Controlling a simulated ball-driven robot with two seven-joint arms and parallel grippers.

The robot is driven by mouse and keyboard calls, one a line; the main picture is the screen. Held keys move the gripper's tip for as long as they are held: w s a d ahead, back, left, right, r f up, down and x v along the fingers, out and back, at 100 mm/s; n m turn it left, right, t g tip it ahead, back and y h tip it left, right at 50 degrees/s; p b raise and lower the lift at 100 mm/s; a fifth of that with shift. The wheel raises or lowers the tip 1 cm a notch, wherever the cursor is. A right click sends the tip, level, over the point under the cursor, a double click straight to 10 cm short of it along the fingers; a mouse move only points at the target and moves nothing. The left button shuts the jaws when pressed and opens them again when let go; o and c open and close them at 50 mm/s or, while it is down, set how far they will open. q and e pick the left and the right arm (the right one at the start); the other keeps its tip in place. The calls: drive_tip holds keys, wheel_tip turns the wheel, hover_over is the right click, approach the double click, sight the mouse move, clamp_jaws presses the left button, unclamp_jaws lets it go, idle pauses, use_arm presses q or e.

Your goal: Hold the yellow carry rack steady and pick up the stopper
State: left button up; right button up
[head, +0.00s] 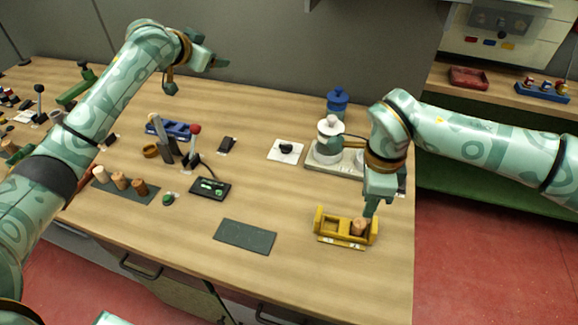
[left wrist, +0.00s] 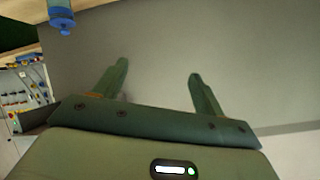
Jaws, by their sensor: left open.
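The yellow carry rack (head: 326,229) stands on the wooden table near its front right edge. A light brown cork stopper (head: 358,227) sits in the right part of the rack. My right gripper (head: 370,208) points down at the rack's right end, close beside the stopper. Its fingers overlap in the picture, so I cannot tell whether they are open or touch the rack or stopper. My left gripper (head: 217,62) is raised over the back of the table, far from the rack. The left wrist view shows its two fingers (left wrist: 155,80) apart with nothing between them.
A dark mat (head: 245,236) lies bare left of the rack. Several stoppers stand on another mat (head: 142,196) at the left. A black device (head: 210,188) lies mid-table. A white-topped grinder-like item (head: 328,140) and a blue-topped one (head: 337,101) stand behind my right gripper.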

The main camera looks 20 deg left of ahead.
use_arm(q)
drive_tip(key=s+d+f+m+g+h, duration=0.2)
drive_tip(key=d, duration=0.4)
drive_tip(key=s+d+f+m+g+h, duration=0.1)
drive_tip(key=d+m, duration=0.1)
drive_tip(key=d, duration=0.4)
drive_tip(key=m+g+h, duration=0.1)
drive_tip(key=m+g, duration=0.8)
approach(318, 217)
drive_tip(key=x, duration=0.7)
drive_tip(key=w+x, duration=0.1)
drive_tip(key=x, duration=0.2)
drive_tip(key=shift+a+f, duration=0.25)
drive_tip(key=shift+a, duration=0.05)
drive_tip(key=shift+x, duration=0.75)
